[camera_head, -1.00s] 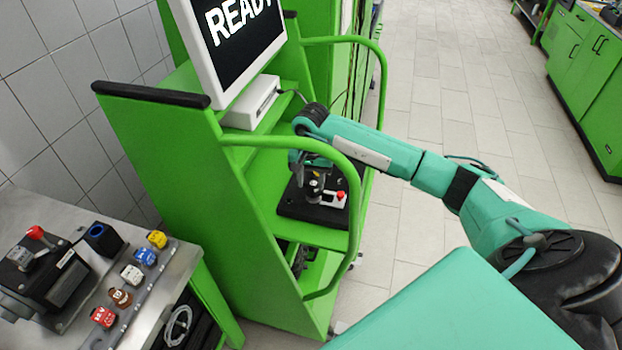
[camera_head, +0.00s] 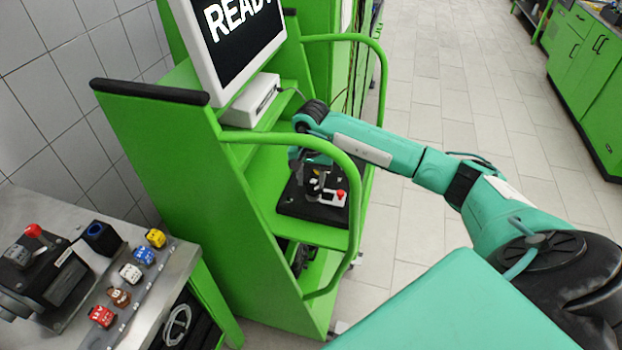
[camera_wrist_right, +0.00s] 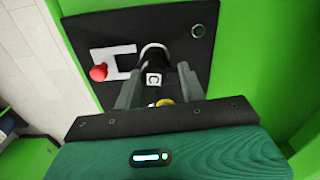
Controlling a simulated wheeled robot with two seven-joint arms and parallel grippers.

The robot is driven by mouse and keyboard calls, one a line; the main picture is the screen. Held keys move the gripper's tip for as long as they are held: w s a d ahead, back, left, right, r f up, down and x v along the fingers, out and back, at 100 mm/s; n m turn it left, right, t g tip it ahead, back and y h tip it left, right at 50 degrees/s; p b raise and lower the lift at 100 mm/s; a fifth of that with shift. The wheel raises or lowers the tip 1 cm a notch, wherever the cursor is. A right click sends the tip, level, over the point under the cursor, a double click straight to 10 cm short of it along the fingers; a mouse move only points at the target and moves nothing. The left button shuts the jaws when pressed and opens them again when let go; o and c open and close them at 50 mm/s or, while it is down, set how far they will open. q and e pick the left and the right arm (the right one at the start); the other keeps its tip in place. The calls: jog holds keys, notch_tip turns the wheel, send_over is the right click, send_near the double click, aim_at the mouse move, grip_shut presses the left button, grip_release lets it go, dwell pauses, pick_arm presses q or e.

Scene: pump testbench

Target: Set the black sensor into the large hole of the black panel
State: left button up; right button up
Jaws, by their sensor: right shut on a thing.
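The black panel (camera_head: 300,206) lies on the green shelf of the cart, and its dark face also shows in the wrist view (camera_wrist_right: 95,27). My right gripper (camera_head: 314,184) is over the panel. In the wrist view its two fingers (camera_wrist_right: 158,92) are shut on the black sensor (camera_wrist_right: 153,60), which carries a white label with a letter C. The sensor stands out towards the panel, but I cannot tell whether its end is in the large hole. The large hole is hidden. A small ringed hole (camera_wrist_right: 198,31) shows near the panel's corner. My left gripper is not in view.
A white bracket with a red knob (camera_head: 340,195) sits on the panel beside the gripper. A green rail (camera_head: 350,170) curves in front of the shelf. A monitor (camera_head: 238,40) stands above. A metal bench (camera_head: 40,215) with coloured blocks is at the left.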

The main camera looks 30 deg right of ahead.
jog(key=shift+b, duration=0.4)
dwell(0.8)
jog(key=shift+f+b, duration=1.1)
dwell(0.4)
jog(key=o, duration=1.3)
jog(key=shift+r, duration=0.15)
jog(key=shift+r+p, duration=1.45)
jog(key=shift+r, duration=2.45)
